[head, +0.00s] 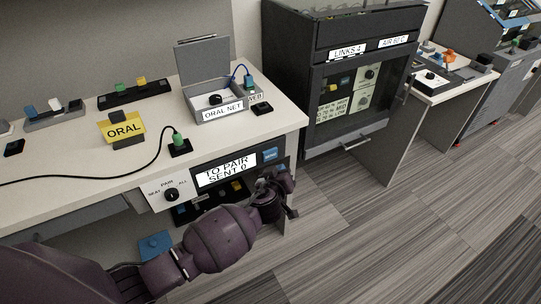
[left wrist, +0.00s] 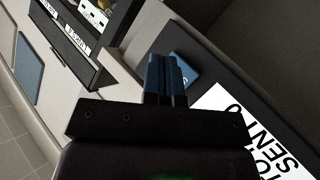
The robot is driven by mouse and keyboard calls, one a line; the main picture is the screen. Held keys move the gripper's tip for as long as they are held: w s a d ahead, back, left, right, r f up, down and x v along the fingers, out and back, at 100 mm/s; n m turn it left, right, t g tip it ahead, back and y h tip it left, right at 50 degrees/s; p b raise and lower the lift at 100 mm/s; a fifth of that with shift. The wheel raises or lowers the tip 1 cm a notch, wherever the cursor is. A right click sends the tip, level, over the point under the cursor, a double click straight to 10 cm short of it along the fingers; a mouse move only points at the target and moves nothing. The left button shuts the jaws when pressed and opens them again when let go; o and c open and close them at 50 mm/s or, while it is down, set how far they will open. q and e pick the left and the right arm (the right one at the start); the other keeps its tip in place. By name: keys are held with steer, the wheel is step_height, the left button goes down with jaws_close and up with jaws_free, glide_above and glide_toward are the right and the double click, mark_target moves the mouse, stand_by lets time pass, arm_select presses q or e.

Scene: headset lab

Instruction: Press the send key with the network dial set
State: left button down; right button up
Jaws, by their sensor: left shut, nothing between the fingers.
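The blue send key (head: 270,155) is at the right end of the desk's front panel; its lettering is too small to read. Beside it the display (head: 225,172) reads "TO PAIR" and "SENT 0". The black network dial (head: 171,194) is left of the display, among the marks "SEAT", "PAIR" and "ALL"; its pointer is too small to read. My left gripper (head: 285,181) is shut and empty, just below and right of the key. In the left wrist view its shut fingers (left wrist: 165,80) overlap part of the blue key (left wrist: 188,69); contact cannot be told. My right gripper is out of view.
On the desk (head: 75,180) stand an open grey box (head: 222,113) marked "ORAL NET", a yellow "ORAL" sign (head: 122,128) and a green plug (head: 178,140) with a black cable. A dark cabinet (head: 320,90) stands to the right. The floor at the lower right is clear.

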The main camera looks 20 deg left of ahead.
mark_target(277, 157)
arm_select(q)
steer(key=shift+w+a, duration=0.85)
steer(key=shift+a, duration=0.2)
steer(key=shift+w+a+b, duration=0.4)
steer(key=shift+w+a, duration=0.15)
steer(key=shift+a, duration=0.15)
stand_by(2.5)
steer(key=shift+s+d, duration=0.55)
steer(key=shift+d, duration=0.1)
